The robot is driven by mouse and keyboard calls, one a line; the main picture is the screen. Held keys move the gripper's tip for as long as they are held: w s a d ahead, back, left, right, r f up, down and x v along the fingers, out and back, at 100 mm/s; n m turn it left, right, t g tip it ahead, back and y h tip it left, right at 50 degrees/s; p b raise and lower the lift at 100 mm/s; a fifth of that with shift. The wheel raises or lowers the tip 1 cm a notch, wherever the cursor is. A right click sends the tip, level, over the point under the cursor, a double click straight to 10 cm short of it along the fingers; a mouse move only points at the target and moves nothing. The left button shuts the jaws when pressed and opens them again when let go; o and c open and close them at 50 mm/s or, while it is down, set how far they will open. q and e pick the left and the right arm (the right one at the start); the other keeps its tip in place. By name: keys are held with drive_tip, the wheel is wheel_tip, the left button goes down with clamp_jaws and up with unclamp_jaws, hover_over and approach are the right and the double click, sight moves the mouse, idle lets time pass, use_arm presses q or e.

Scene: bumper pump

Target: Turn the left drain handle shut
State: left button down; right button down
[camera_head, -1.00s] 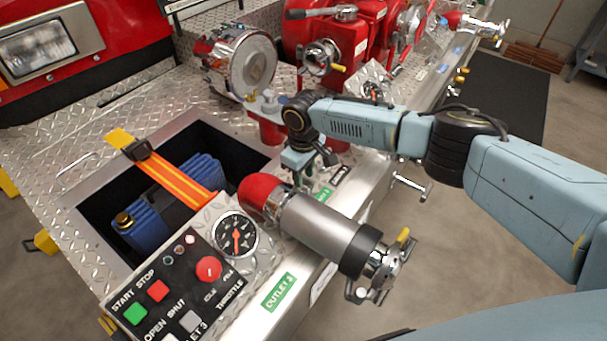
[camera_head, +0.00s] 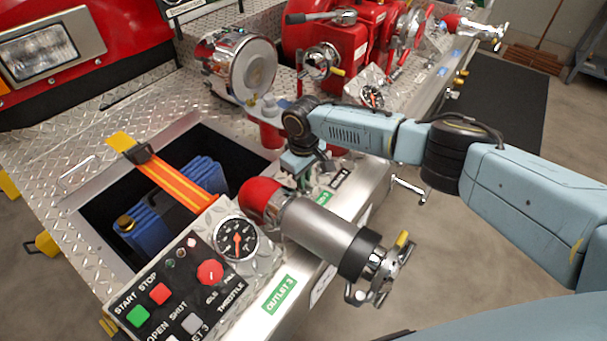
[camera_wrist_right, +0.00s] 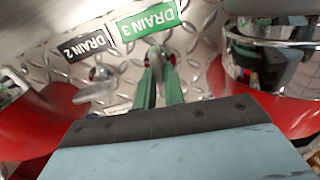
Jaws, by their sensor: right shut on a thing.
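My right gripper (camera_wrist_right: 160,66) is shut on the small drain handle (camera_wrist_right: 155,56) below the green DRAIN 3 label (camera_wrist_right: 146,19). Its two green fingers lie on either side of the handle, most of which they hide. In the head view the right gripper (camera_head: 304,180) points down at the steel deck, just behind the grey outlet pipe, and the handle cannot be made out. The green label (camera_head: 325,198) shows beside it. My left gripper is not in view.
A second small drain handle (camera_wrist_right: 100,74) stands close by, below the black DRAIN 2 label (camera_wrist_right: 86,45). Red pipe parts and a chrome fitting (camera_wrist_right: 270,60) flank the fingers. The grey outlet pipe (camera_head: 318,232) and control panel (camera_head: 185,290) lie in front.

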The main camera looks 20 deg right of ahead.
drive_tip(key=shift+r+m+p, duration=0.15)
drive_tip(key=shift+m+p, duration=0.95)
drive_tip(key=shift+p, duration=0.15)
drive_tip(key=shift+m+p, duration=0.4)
drive_tip(key=shift+m, duration=0.1)
drive_tip(key=m+p, duration=0.2)
drive_tip(key=shift+m, duration=0.3)
drive_tip(key=m+p, duration=0.1)
drive_tip(key=m, duration=0.1)
drive_tip(key=shift+m, duration=0.4)
drive_tip(key=m+p, duration=0.2)
drive_tip(key=m, duration=0.2)
drive_tip(key=shift+m+p, duration=0.4)
drive_tip(key=shift+m, duration=1.7)
drive_tip(key=shift+w, duration=0.1)
drive_tip(key=c, duration=1.5)
unclamp_jaws()
